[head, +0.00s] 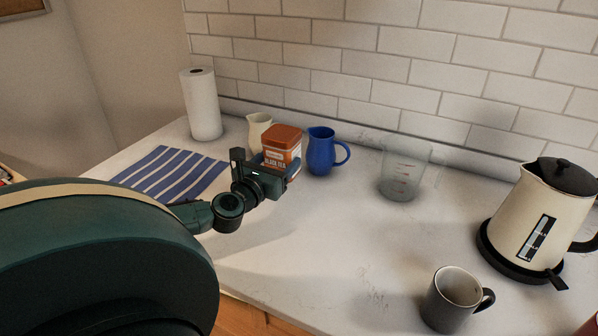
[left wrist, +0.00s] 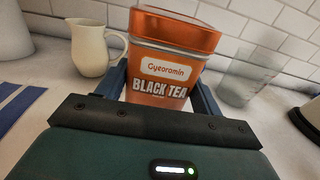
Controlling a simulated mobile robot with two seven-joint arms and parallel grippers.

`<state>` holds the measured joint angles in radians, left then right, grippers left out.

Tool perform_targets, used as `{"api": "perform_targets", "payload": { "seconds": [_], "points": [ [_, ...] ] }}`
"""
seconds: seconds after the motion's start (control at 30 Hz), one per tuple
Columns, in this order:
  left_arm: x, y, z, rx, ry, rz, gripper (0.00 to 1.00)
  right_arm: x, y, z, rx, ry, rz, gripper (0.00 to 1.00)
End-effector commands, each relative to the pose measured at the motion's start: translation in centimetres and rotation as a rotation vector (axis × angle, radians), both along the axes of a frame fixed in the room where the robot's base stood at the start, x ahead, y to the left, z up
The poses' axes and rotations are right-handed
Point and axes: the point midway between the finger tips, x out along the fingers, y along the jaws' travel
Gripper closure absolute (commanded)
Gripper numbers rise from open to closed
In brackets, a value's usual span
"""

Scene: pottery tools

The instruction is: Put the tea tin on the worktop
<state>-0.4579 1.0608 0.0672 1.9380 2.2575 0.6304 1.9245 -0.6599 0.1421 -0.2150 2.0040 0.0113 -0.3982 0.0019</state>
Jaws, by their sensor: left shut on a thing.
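My left gripper (head: 272,165) is shut on the tin, with a finger at each side. In the left wrist view the tin (left wrist: 170,60) fills the middle, between the two dark blue fingers. My right gripper is in neither view.
A cream jug (head: 258,127) stands behind left of the tin, a blue jug (head: 321,152) close to its right. A clear measuring cup (head: 404,170), kettle (head: 550,215) and grey mug (head: 452,298) stand further right. The middle front is clear.

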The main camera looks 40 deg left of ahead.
Motion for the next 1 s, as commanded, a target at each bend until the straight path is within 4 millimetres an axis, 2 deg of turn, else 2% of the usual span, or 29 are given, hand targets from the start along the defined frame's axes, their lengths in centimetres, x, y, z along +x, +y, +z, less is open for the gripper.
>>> {"api": "perform_targets", "payload": {
  "seconds": [0.03, 0.1, 0.27, 0.5, 0.67, 0.9, 0.93, 1.0],
  "points": [
    [0.0, 0.1, -1.3, 0.001, -0.002, 0.003, 0.63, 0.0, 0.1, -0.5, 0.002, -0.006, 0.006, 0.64],
    [0.1, 0.0, -2.3, 0.001, -0.003, 0.002, 0.63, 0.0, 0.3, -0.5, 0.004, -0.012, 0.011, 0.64],
    [0.0, 0.1, -3.7, 0.001, -0.003, 0.002, 0.63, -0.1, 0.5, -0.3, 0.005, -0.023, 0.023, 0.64],
    [0.0, 0.1, -6.8, 0.001, -0.003, 0.002, 0.63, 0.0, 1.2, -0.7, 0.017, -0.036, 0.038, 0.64],
    [0.0, 0.0, -7.0, 0.001, -0.004, 0.001, 0.63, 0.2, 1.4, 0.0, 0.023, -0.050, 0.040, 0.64],
    [0.0, 0.0, -7.3, 0.000, -0.003, 0.002, 0.63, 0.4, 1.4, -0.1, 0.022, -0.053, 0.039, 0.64],
    [0.0, 0.0, -7.4, -0.001, -0.001, 0.001, 0.32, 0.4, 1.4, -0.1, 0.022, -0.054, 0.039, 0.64],
    [0.0, 0.0, -7.3, 0.000, -0.001, 0.001, 0.27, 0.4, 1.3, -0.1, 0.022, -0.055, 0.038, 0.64]
  ]
}}
